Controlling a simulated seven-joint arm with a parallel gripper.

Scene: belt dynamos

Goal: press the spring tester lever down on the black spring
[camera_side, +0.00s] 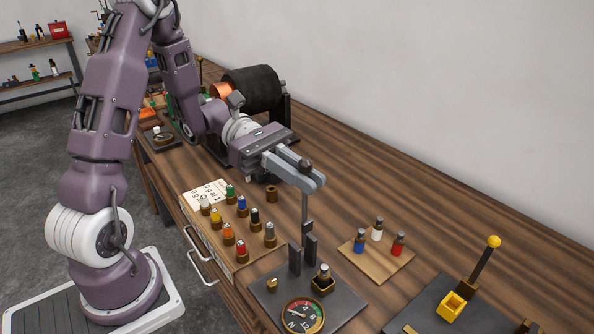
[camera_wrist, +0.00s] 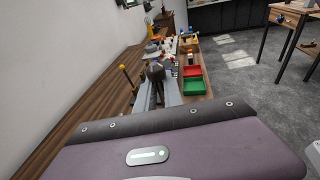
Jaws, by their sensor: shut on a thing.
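The spring tester (camera_side: 268,297) is a dark plate with a round gauge (camera_side: 302,315) at the front of the bench. Its lever (camera_side: 305,208) stands about upright from two dark posts. My gripper (camera_side: 311,174) is shut on the dark knob (camera_side: 306,164) at the lever's top. A spring piece with a grey top, apparently the black spring (camera_side: 324,272), stands in the tester's cup, below and right of the lever. In the wrist view my fingers (camera_wrist: 159,92) close around a dark thing (camera_wrist: 155,72); its details are hard to tell.
A rack of coloured spring pieces (camera_side: 237,230) lies left of the tester, one of them black. A wooden board (camera_side: 372,258) with blue, white and red pieces is to the right. A yellow-knobbed lever (camera_side: 493,242) stands farther right. Bare bench lies behind these.

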